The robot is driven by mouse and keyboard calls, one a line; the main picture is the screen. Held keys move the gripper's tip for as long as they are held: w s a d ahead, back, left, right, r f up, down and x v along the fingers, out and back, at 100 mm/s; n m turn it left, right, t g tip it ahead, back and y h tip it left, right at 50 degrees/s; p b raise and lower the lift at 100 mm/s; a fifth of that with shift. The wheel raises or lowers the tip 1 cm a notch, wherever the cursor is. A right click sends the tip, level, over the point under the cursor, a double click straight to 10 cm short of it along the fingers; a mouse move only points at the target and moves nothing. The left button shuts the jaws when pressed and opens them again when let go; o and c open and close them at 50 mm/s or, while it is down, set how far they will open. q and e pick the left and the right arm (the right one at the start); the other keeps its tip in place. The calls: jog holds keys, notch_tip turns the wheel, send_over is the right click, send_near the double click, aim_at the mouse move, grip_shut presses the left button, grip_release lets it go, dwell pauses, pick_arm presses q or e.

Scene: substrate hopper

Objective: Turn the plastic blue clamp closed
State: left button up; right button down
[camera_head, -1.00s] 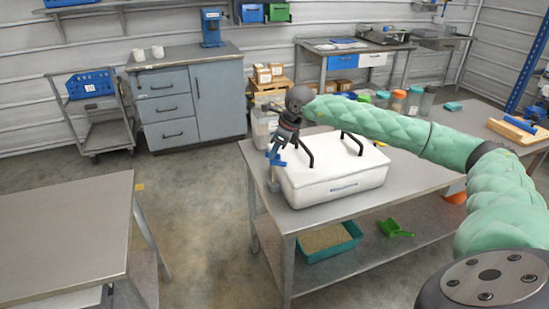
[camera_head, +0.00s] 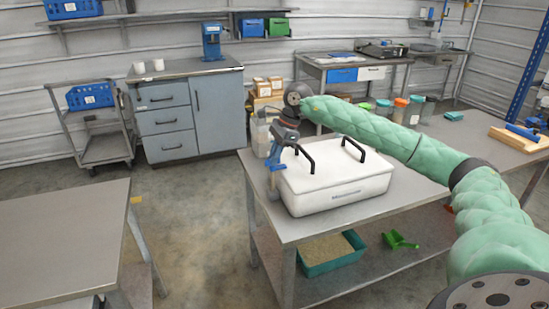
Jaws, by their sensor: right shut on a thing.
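A white hopper box (camera_head: 335,183) with two black handles stands on the grey metal table. The blue clamp (camera_head: 276,165) is at the box's left end, small and partly covered by my gripper. A grey stub (camera_head: 272,187) hangs below it by the table's edge. My right gripper (camera_head: 278,150) reaches in from the right on the green-sleeved arm, points down and is shut on the blue clamp. The clamp's exact angle is hard to tell at this size. My left gripper is not in view.
Several lidded jars (camera_head: 399,109) and a wooden tray (camera_head: 520,139) stand farther back on the table. A teal bin (camera_head: 330,262) and green scoop (camera_head: 399,241) lie on the lower shelf. Open floor separates this table from a bare one (camera_head: 60,235) at left.

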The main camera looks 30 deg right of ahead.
aim_at(282, 165)
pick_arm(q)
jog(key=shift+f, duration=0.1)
pick_arm(e)
jog(key=shift+d+r, duration=0.1)
jog(key=c, duration=1.6)
grip_release()
jog(key=shift+o, duration=0.2)
